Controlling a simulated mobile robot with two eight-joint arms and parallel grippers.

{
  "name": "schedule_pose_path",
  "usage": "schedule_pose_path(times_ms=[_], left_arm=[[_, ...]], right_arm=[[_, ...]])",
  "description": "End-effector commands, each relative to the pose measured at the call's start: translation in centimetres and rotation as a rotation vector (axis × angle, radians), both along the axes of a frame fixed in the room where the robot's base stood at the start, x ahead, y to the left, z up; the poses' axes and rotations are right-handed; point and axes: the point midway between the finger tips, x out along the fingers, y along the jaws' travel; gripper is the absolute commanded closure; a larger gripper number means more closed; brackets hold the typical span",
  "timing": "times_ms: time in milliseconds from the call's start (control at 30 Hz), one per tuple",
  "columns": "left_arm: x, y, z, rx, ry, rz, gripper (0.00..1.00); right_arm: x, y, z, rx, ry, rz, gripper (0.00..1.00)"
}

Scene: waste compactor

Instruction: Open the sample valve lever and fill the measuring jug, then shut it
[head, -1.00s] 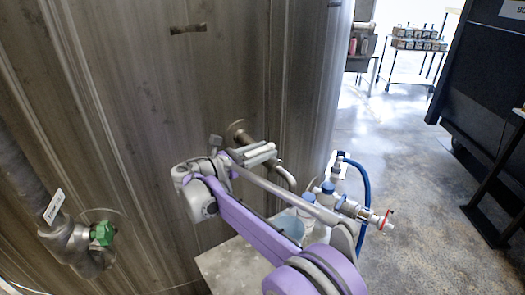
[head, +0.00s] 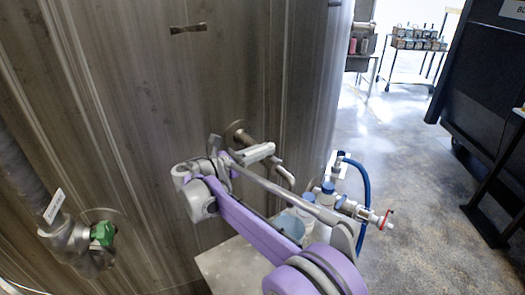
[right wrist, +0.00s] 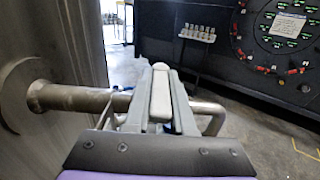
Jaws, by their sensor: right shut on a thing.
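The sample valve's pipe (head: 241,134) comes out of the tank wall, and its bent spout (head: 287,174) points down. The pipe (right wrist: 70,98) and spout (right wrist: 213,112) also show in the right wrist view. My right gripper (head: 257,153) is over the valve, shut on the lever. In the right wrist view a pale grey bar, apparently the lever (right wrist: 160,95), lies between the fingers (right wrist: 160,100). The pale blue measuring jug (head: 291,224) stands below the spout, partly hidden by my arm; its fill level cannot be told. My left gripper is out of view.
A green-knobbed valve (head: 103,233) is at lower left. The grey stand top (head: 232,265) is partly bare. Open floor lies to the right.

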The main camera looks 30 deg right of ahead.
Motion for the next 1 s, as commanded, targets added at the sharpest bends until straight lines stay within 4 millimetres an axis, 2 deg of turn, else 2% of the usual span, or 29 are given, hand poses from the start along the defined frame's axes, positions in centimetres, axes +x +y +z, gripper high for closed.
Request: schedule_pose_path(times_ms=[1000], left_arm=[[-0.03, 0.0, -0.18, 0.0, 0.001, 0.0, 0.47]], right_arm=[[-0.17, -0.03, -0.02, 0.001, 0.0, 0.033, 1.0]])
